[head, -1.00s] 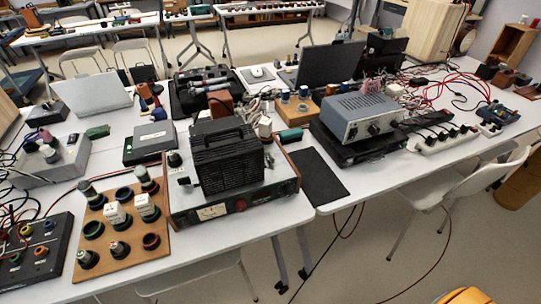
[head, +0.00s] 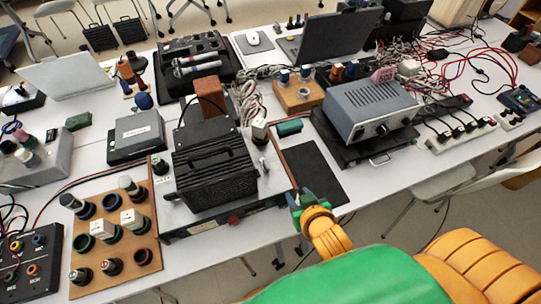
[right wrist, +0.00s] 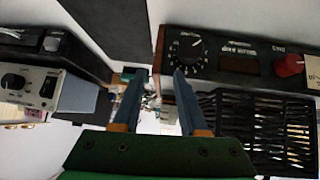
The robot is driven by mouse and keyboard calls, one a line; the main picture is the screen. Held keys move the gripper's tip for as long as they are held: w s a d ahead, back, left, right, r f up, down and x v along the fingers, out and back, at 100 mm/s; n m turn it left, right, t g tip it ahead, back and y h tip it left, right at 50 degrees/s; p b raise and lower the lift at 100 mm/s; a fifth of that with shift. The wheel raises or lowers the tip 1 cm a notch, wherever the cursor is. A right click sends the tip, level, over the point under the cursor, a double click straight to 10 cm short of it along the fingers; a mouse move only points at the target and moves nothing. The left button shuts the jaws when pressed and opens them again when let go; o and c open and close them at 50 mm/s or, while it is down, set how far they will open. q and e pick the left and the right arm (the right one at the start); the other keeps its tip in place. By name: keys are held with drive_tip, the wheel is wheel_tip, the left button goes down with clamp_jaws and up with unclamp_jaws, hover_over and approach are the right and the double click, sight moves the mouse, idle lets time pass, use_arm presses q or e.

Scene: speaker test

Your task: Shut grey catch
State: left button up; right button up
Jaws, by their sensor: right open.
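A black case (head: 350,150) lies flat under the grey-blue box, with a pale metal handle (head: 380,159) on its front edge. In the right wrist view the case (right wrist: 75,55) is at the upper left; a small grey piece (right wrist: 52,44) on its front edge looks like a catch. Whether it is open or shut I cannot tell. My right gripper (head: 301,196) is at the table's front edge, left of the case and by the wood-sided amplifier's right end. In the right wrist view its fingers (right wrist: 161,74) are apart with nothing between them. My left gripper is out of view.
The grey-blue box (head: 370,108) stands on the case. A dark mat (head: 313,172) lies between case and amplifier (head: 220,222). A black ribbed unit (head: 213,170) sits on the amplifier. A power strip (head: 460,137) is right of the case. A white chair (head: 440,190) stands in front.

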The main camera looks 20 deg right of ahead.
sight(268, 169)
drive_tip(key=w+a+r+t, duration=0.1)
drive_tip(key=a+r+t, duration=0.1)
drive_tip(key=a, duration=0.1)
drive_tip(key=w+a+r+t+y, duration=0.1)
drive_tip(key=r+t, duration=0.1)
drive_tip(key=shift+w+a+r+n, duration=0.1)
drive_tip(key=shift+w+a+n, duration=0.2)
drive_tip(key=shift+a, duration=0.05)
drive_tip(key=x, duration=0.7)
drive_tip(key=shift+w+a, duration=0.15)
drive_tip(key=shift+w, duration=0.1)
clamp_jaws()
